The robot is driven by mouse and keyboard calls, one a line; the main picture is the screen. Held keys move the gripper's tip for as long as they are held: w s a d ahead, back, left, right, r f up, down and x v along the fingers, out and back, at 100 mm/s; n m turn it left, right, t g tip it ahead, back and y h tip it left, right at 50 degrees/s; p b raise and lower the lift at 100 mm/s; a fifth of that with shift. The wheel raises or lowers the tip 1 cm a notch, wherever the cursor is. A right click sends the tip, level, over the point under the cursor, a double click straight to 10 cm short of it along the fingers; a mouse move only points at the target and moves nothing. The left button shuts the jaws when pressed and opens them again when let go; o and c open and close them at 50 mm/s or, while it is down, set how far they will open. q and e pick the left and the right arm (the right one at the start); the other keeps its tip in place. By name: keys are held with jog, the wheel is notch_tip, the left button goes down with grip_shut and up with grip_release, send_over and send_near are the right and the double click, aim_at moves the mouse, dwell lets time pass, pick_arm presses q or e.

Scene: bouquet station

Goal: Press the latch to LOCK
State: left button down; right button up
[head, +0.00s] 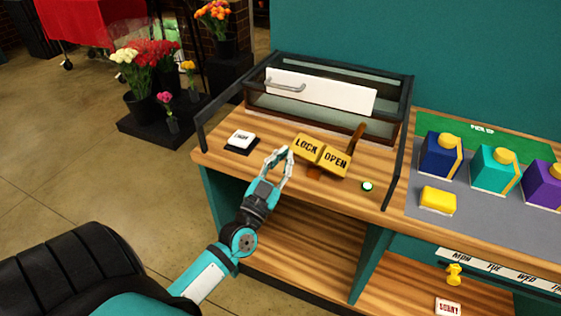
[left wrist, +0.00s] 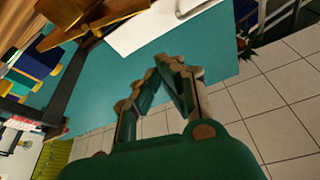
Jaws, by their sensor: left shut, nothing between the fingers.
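The latch (head: 308,151) is a tilted yellow rocker on the wooden counter, with LOCK on its left half and OPEN on its right half. A brown wooden lever (head: 357,138) rises behind the OPEN half. My left gripper (head: 284,153) is shut and empty. Its tips are just left of the LOCK half; whether they touch it I cannot tell. In the left wrist view the closed fingertips (left wrist: 170,62) point toward the top, with a yellow-brown part at the upper left, blurred. My right gripper is not in view.
A glass-fronted case with a white panel (head: 330,92) stands behind the latch. A white button (head: 241,138) is at the left and a small green-lit button (head: 367,186) at the right. Dark rails edge the counter. Blue, teal and purple boxes (head: 494,168) stand further right.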

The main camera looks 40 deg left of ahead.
pick_arm(q)
notch_tip(320, 180, up, 2)
jog(key=p, duration=0.1)
send_over(290, 148)
jog(key=s+d, duration=0.2)
jog(key=d, duration=0.1)
jog(key=f, duration=0.1)
jog(key=a+f, duration=0.1)
jog(key=f, duration=0.1)
jog(key=shift+w+f+b, duration=0.1)
jog(key=shift+f+b, duration=0.05)
jog(key=shift+b, duration=0.15)
jog(key=shift+a+f, duration=0.15)
jog(key=shift+f, duration=0.15)
jog(key=shift+f, duration=0.15)
jog(key=shift+a+f+n+y, duration=0.15)
jog(key=shift+f+n+y, duration=0.2)
jog(key=shift+n, duration=0.45)
jog(key=shift+s+a+f+n+g+y+b, duration=0.15)
jog(key=shift+f+n+y+b, duration=0.2)
jog(key=shift+n, duration=0.5)
jog(key=shift+s+a+f+n+g+y+b, duration=0.15)
jog(key=shift+f+n+y, duration=0.25)
jog(key=shift+n, duration=0.45)
jog(key=shift+a+f+n+g+y, duration=0.15)
jog(key=shift+f+n+y, duration=0.2)
jog(key=shift+n, duration=0.5)
jog(key=shift+f+n+g+y, duration=0.15)
jog(key=shift+f+n+y, duration=0.2)
jog(key=shift+n, duration=0.5)
